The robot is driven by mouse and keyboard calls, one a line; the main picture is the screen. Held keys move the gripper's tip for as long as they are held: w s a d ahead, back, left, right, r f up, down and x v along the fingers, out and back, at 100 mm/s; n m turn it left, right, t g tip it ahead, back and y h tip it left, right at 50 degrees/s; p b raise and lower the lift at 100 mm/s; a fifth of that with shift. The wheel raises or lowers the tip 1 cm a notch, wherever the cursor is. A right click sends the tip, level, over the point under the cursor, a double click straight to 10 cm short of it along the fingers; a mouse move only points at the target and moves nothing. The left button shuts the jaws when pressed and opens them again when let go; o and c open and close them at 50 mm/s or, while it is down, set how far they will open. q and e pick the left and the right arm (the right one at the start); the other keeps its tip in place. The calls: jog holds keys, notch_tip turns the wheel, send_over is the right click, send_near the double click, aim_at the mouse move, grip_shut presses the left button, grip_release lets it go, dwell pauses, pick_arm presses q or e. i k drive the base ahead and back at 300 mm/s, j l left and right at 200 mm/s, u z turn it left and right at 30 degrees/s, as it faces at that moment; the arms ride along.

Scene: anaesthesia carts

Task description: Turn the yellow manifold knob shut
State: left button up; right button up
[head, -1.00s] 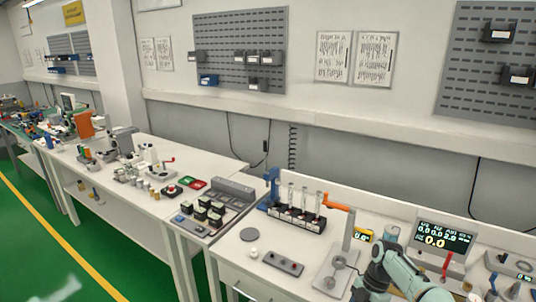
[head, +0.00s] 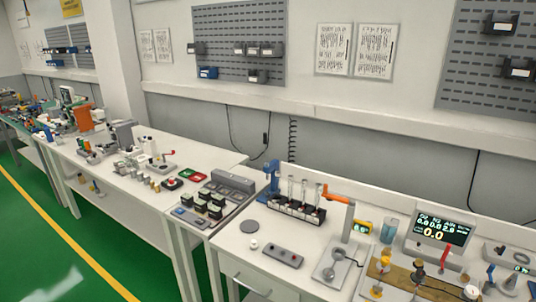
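A brown board (head: 408,282) lies on the bench at the lower right, with several small fittings on it. A yellow knob-like part (head: 384,262) stands on its left side. A smaller yellow part (head: 377,291) sits lower, near the bottom edge of the picture. A dark knob-like part (head: 419,271) stands to the right of the first yellow one. The parts are too small to tell which is the manifold's knob or how it is turned. Neither of my grippers shows in the head view.
A grey plate with a post and orange lever (head: 340,196) stands left of the board. Behind are a glass beaker (head: 389,231) and a monitor (head: 440,231). A red-handled part (head: 446,259) is to the right. A tube rack (head: 296,210) stands further left.

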aim_at(384, 260)
jog(key=z, duration=1.45)
